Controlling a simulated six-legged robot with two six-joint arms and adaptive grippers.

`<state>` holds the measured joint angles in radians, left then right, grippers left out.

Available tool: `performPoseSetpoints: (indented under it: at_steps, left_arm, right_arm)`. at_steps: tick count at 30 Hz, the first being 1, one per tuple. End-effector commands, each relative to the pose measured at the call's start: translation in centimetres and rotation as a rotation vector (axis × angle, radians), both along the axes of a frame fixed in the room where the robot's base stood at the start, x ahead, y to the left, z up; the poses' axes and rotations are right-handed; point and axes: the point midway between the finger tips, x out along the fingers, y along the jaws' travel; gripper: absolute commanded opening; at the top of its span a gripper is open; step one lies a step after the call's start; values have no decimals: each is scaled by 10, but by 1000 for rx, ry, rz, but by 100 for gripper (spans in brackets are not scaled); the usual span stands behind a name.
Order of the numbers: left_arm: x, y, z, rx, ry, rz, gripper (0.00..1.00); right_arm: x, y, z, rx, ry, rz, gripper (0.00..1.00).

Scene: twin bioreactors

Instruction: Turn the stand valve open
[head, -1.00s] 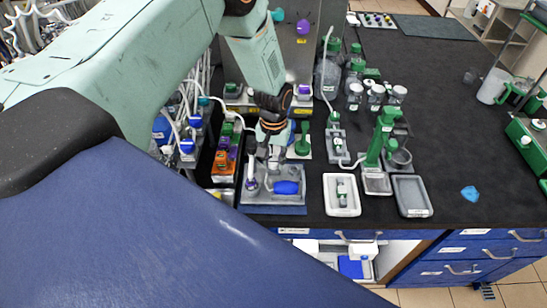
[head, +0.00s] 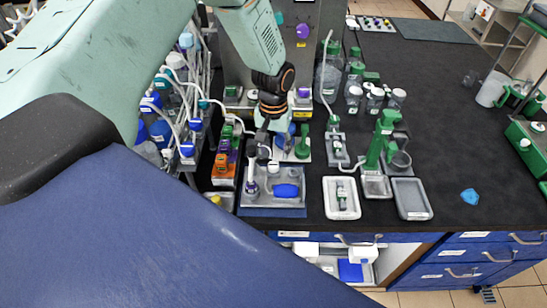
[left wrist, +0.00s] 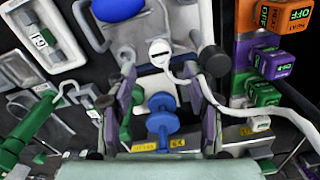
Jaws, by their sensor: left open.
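My left gripper (head: 265,142) points down over the back of a grey-blue stand (head: 275,211) that carries a blue oval part (head: 286,190). It is open. In the left wrist view, its two fingers (left wrist: 167,78) lie on either side of a white slotted round knob (left wrist: 160,52), slightly beyond the tips, and a blue knob (left wrist: 163,122), lower in the picture. No finger clearly touches either knob. I cannot tell which part is the stand valve, or its setting. The gripper partly hides the stand's back. My right gripper is not in view.
An orange-fronted module row (head: 223,170) stands close left of the stand. A green valve handle (head: 303,140) stands close right of the gripper. White (head: 341,215) and grey (head: 411,198) trays lie farther right. The right side of the black bench is mostly clear.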

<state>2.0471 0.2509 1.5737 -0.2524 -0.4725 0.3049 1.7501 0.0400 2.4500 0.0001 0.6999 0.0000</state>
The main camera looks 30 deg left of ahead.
Motion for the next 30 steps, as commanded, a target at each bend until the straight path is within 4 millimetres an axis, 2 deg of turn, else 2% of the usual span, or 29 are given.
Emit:
performPoseSetpoints:
  at_steps: [1, 6, 12, 30]
  left_arm:
    - [1, 0, 12, -1, -3, 1, 52]
    - [0, 0, 42, 0, -3, 1, 52]
    - [0, 0, 60, 0, -1, 0, 52]
    - [0, 0, 62, 0, 0, 1, 52]
  right_arm:
    - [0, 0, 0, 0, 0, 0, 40]
    - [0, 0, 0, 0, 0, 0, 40]
    - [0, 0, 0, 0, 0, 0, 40]
    - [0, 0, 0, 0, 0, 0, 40]
